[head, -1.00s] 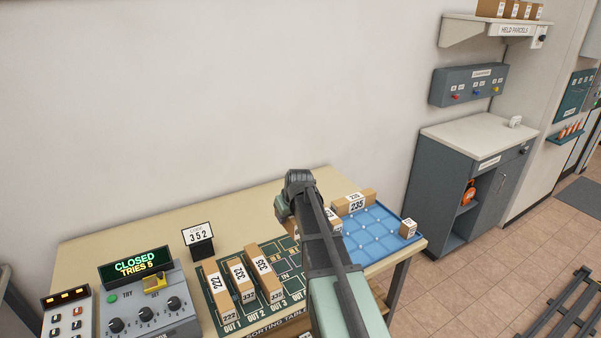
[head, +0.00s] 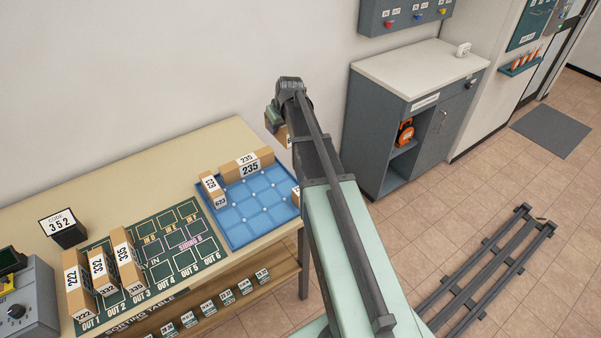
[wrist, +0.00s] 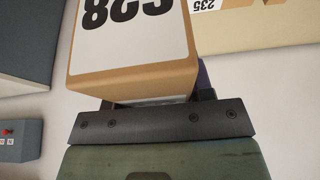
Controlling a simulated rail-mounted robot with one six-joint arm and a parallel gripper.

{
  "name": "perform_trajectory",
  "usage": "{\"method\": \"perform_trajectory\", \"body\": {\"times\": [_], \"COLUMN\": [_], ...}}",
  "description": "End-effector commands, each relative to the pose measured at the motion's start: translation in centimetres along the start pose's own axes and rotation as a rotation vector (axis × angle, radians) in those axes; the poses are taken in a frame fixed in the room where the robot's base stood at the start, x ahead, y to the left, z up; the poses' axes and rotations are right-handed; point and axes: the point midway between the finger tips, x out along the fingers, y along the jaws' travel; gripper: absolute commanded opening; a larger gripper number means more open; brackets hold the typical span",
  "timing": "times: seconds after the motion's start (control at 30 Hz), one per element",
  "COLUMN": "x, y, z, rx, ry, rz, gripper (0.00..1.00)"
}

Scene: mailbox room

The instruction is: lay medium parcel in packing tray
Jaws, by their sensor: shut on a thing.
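My gripper (wrist: 160,100) is shut on a brown cardboard parcel (wrist: 135,75) with a white label. The label is cut off by the frame, so its number cannot be read whole. In the head view the held parcel (head: 284,136) shows only in part behind my arm, raised near the tray's back right corner. The blue packing tray (head: 238,228) lies on the table's right end. It holds the parcel marked 235 (head: 246,166) along its back, a smaller parcel (head: 212,188) at its back left, and a small parcel (head: 296,196) partly hidden at its right edge.
Three upright parcels (head: 98,272) stand on the green sorting mat (head: 165,245) left of the tray. The tray's middle and front are clear. A grey cabinet (head: 400,120) stands right of the table.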

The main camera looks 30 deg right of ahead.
Motion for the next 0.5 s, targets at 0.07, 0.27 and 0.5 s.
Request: {"method": "perform_trajectory", "body": {"times": [0.07, 0.27, 0.5], "x": [0.4, 5.1, 12.9], "y": [0.0, 0.0, 0.0], "z": [0.2, 2.1, 5.4], "rx": [-0.003, -0.003, -0.002], "ry": [0.000, 0.000, 0.000], "rz": [0.000, 0.000, 0.000], "gripper": [0.12, 0.12, 0.12]}}
